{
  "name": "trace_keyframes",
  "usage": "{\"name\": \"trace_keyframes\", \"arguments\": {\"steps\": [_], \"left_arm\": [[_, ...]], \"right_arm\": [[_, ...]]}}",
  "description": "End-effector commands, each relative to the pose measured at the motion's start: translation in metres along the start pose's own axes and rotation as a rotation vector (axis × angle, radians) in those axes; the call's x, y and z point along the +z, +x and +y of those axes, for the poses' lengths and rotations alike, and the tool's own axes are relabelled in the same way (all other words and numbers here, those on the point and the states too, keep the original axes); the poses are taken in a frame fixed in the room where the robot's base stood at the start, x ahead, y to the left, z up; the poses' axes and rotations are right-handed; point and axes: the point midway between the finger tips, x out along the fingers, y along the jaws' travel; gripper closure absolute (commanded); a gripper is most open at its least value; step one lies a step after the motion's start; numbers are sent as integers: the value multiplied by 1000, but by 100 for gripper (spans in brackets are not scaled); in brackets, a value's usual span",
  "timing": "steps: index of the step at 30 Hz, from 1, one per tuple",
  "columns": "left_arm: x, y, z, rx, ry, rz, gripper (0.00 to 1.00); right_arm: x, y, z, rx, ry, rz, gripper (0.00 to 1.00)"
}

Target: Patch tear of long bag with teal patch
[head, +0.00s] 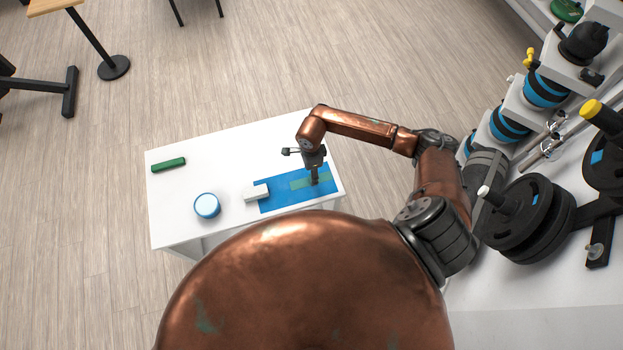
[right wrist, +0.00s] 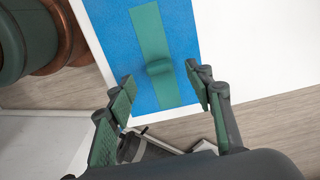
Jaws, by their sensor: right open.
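A long flat blue piece, seemingly the long bag (head: 275,197), lies on the white table. It fills the upper middle of the right wrist view (right wrist: 190,40). A teal strip, seemingly the patch (head: 299,184), lies lengthwise on it and also shows in the right wrist view (right wrist: 150,30). A darker rounded lump (right wrist: 159,67) sits on the strip; I cannot tell what it is. My right gripper (head: 314,178) is over the strip's right part. In the right wrist view its open fingers (right wrist: 162,88) stand either side of the strip. No tear is distinguishable. My left gripper is not in view.
A white block (head: 255,192) sits at the blue piece's left end. A round blue-and-white container (head: 207,206) and a green bar (head: 168,164) stand further left on the table (head: 225,152). A rack with weight plates (head: 522,220) is at right. The table's back middle is clear.

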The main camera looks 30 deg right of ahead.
Motion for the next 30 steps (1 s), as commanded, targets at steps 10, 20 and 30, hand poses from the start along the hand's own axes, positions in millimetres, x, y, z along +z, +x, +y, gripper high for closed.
{"name": "trace_keyframes", "arguments": {"steps": [10,20,30], "left_arm": [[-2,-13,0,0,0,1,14],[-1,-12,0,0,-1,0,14],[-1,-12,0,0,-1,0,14]], "right_arm": [[5,41,2,2,1,-3,52],[5,43,2,1,0,-3,59],[5,43,2,1,0,-3,82]]}}
